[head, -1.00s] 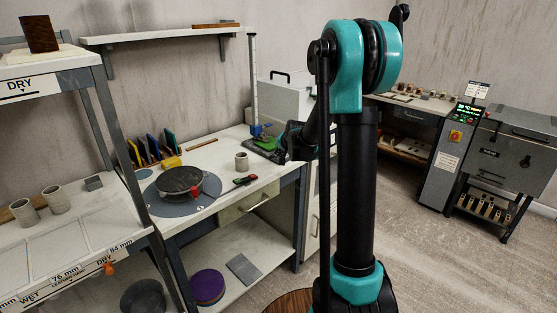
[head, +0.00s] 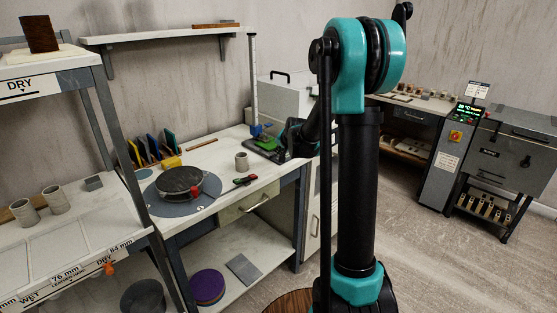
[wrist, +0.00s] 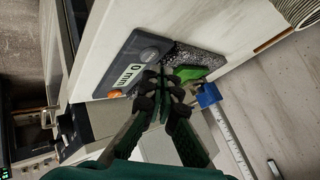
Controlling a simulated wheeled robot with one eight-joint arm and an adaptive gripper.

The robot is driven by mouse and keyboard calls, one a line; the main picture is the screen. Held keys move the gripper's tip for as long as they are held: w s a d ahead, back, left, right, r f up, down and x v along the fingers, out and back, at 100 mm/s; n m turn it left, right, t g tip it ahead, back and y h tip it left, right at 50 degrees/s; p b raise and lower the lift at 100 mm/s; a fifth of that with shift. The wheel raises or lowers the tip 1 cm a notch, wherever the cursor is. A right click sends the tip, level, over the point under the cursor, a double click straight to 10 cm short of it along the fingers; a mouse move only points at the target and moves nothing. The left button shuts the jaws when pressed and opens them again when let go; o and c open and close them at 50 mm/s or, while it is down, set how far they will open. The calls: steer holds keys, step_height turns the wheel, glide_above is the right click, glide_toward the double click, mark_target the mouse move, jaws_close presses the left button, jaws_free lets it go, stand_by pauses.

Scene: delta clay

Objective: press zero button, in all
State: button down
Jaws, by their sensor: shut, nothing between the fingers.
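A dark measuring device (wrist: 140,58) shows in the wrist view, with a white plate reading "0 mm" (wrist: 127,75) and an orange button (wrist: 115,94) at its end. Beside it is a speckled dark base (wrist: 192,57) with a green piece (wrist: 188,73). My gripper (wrist: 162,78) is shut and empty, its tips over the edge of the device, a little right of the orange button. I cannot tell whether they touch it. In the head view my gripper (head: 283,150) is at the right end of the workbench, by the green piece (head: 266,144); the button is not discernible there.
A white box (head: 285,100) stands behind.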

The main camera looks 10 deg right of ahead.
steer(key=shift+r, duration=0.15)
steer(key=shift+r, duration=2.5)
steer(key=s+d+f+n+g, duration=0.1)
steer(key=s+f, duration=0.3)
steer(key=s, duration=0.9)
steer(key=s+d+f+n+g+h, duration=0.1)
steer(key=s+f, duration=0.4)
steer(key=s, duration=0.9)
steer(key=s+d+f+n+g+h, duration=0.1)
steer(key=s+f+n, duration=0.3)
steer(key=s, duration=1)
steer(key=shift+d+f+n+g, duration=0.3)
steer(key=shift+d+f+g, duration=0.15)
steer(key=shift+g, duration=0.45)
